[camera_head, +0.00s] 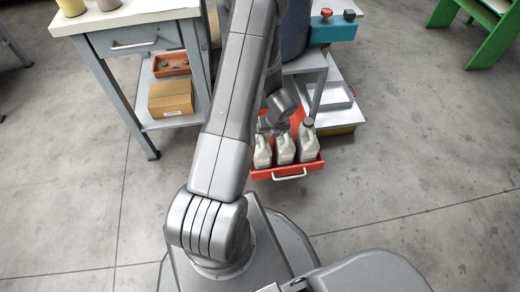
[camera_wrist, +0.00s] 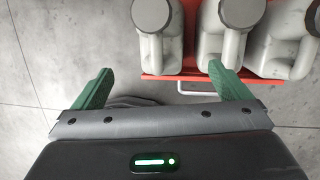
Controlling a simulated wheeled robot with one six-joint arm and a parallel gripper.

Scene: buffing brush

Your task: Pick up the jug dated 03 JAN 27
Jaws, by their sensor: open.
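Three grey-white jugs with grey caps stand side by side in a red drawer (camera_head: 319,164): a left jug (camera_head: 262,155), a middle jug (camera_head: 285,152) and a right jug (camera_head: 308,146). In the wrist view they are the left jug (camera_wrist: 160,52), the middle jug (camera_wrist: 228,48) and the right jug (camera_wrist: 283,55), cut off by the top edge. No date is legible, so I cannot tell which jug is dated 03 JAN 27. My gripper (camera_wrist: 160,69) is open and empty, its green fingers spread wide. The left jug shows between and beyond the fingertips; the right fingertip appears near the middle jug.
The drawer has a pale front handle (camera_head: 290,176). A workbench (camera_head: 125,18) on the left holds a cardboard box (camera_head: 170,98) and a red-brown bin (camera_head: 171,64) below. A grey tray (camera_head: 338,97) sits right of the drawer. The floor in front is clear.

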